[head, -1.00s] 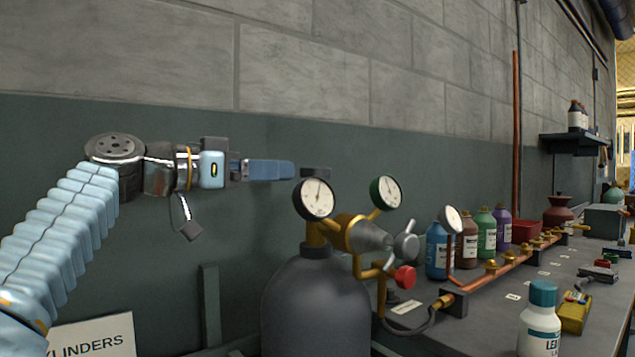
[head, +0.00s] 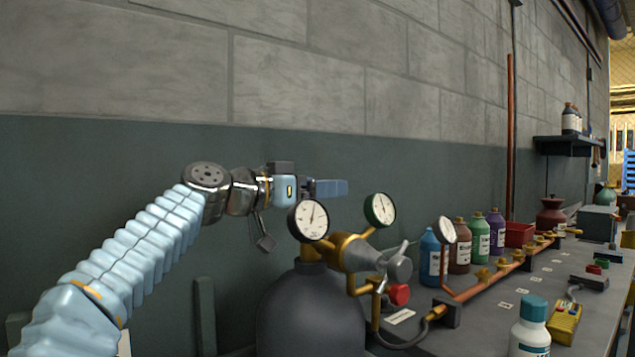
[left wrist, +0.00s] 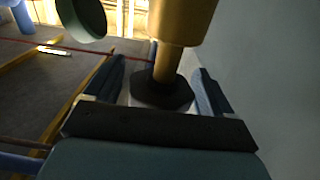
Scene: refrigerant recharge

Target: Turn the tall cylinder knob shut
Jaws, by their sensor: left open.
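The tall dark grey cylinder (head: 312,315) stands at the centre of the head view. Its brass regulator (head: 345,252) carries two white-faced gauges, a grey rounded end with handles (head: 398,268) and a red knob (head: 399,294). My left gripper (head: 336,187) is above the cylinder, behind the gauges, pointing right. In the left wrist view its two blue fingers (left wrist: 158,75) are apart. A brass body (left wrist: 182,22) and a dark faceted piece (left wrist: 162,92) show between them; contact cannot be told. My right gripper is out of view.
A bench (head: 480,325) on the right holds a copper manifold (head: 500,270), several coloured bottles, a white bottle with a teal cap (head: 531,325) and a yellow meter (head: 564,322). A wall stands behind the cylinder.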

